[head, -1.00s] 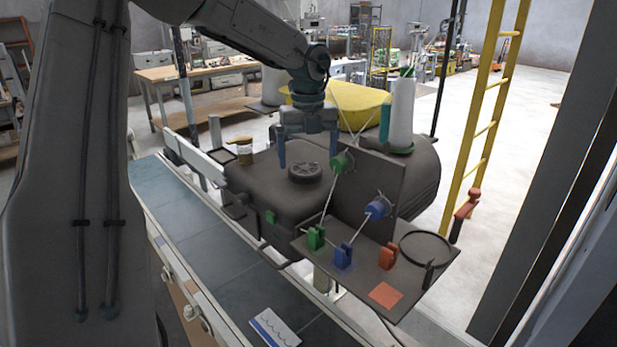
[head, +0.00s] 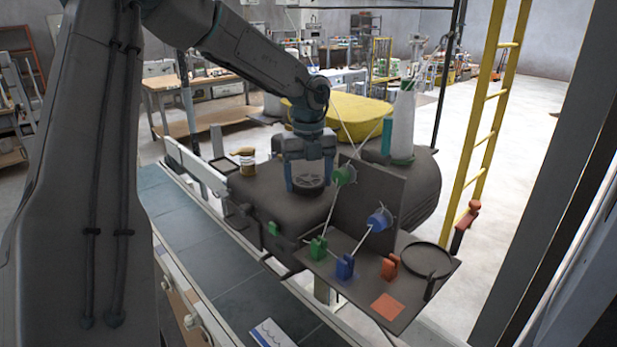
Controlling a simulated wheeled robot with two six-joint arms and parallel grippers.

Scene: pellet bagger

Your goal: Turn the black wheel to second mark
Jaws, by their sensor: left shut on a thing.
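The black wheel (head: 309,184) lies flat on top of the dark machine body (head: 270,198). My left gripper (head: 308,183) points straight down over it, with one finger on each side, shut on the wheel. The fingers and palm cover part of the wheel, and I cannot make out any marks around it. My right gripper is not in the head view.
An upright dark panel (head: 368,195) with a green spool (head: 345,174) and a blue spool (head: 380,219) stands just right of the wheel. Green, blue and red levers (head: 390,267) sit on the front shelf. A yellow ladder (head: 487,120) stands at right.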

